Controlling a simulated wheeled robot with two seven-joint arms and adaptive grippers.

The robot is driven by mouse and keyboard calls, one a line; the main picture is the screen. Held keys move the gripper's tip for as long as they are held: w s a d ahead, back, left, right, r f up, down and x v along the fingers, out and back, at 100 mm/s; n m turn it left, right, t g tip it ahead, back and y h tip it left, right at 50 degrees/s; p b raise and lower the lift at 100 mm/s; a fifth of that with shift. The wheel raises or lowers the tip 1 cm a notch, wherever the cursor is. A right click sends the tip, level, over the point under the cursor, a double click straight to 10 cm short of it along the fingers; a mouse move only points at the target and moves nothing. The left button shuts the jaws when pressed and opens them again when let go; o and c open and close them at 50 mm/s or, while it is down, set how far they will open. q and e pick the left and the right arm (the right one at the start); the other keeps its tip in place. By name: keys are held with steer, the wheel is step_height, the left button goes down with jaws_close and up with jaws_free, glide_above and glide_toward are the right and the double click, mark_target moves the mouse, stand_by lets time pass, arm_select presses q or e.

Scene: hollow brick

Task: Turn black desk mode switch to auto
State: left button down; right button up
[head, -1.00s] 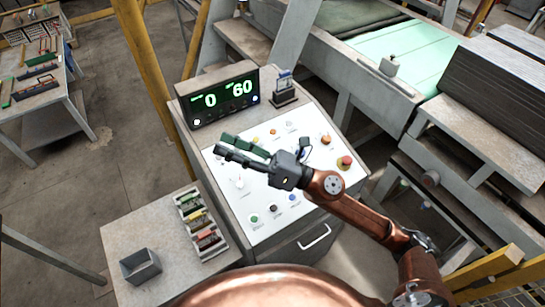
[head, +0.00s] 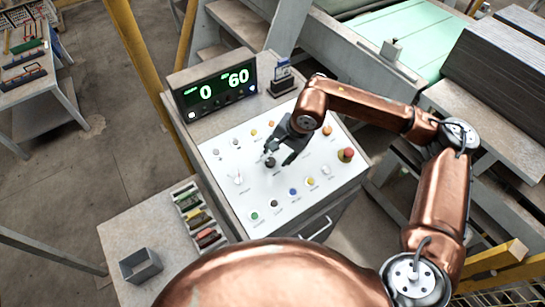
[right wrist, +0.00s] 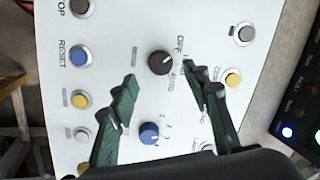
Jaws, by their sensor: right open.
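The black desk mode switch (head: 270,163) is a round black knob in the middle of the white sloping panel. In the right wrist view the black knob (right wrist: 161,63) has OFF and AUTO printed beside it. A pale mark on the knob points roughly toward OFF. My right gripper (head: 279,156) is open just over the knob in the head view. In the right wrist view the two green-padded fingers of the right gripper (right wrist: 159,69) are on either side of the knob, apart from it. Whether the fingertips reach down to its height is unclear. My left gripper is not in view.
A blue knob (right wrist: 149,133) sits close to the black one. Several coloured buttons and a red mushroom button (head: 346,154) are on the same panel. A display (head: 216,91) reading 0 and 60 stands behind. A grey box (head: 140,266) is on the side table.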

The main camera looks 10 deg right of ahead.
mark_target(272, 161)
steer(key=shift+p+x, duration=0.4)
steer(key=shift+x, duration=1.85)
steer(key=shift+a, duration=0.1)
steer(key=c, duration=1.1)
